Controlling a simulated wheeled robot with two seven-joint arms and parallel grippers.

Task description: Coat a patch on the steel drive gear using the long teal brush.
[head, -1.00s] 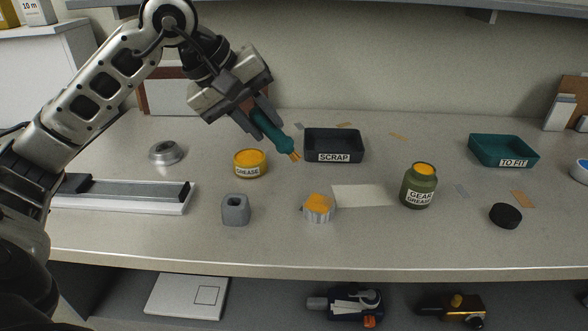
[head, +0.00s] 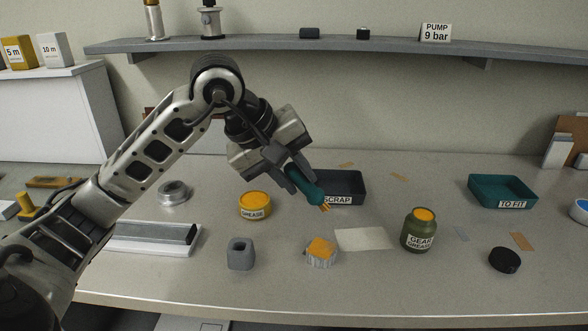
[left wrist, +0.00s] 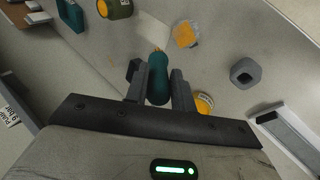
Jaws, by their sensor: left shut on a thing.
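My left gripper (head: 296,178) is shut on the long teal brush (head: 305,188), also seen between the fingers in the left wrist view (left wrist: 157,80). The brush points down to the right, its bristles (head: 325,208) orange-yellow, held above the bench. The steel drive gear (head: 320,258) lies on the bench below and in front of the brush, with an orange-yellow coat over much of its top; it also shows in the left wrist view (left wrist: 186,34). The brush and gear are apart. An open tin labelled GREASE (head: 255,211) stands left of the gear. My right gripper is not in view.
A GEAR GREASE jar (head: 418,238) stands right of a pale sheet (head: 376,239). A black lid (head: 504,260), grey holder (head: 240,262), SCRAP tray (head: 350,174) and teal TO FIT tray (head: 486,184) are around.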

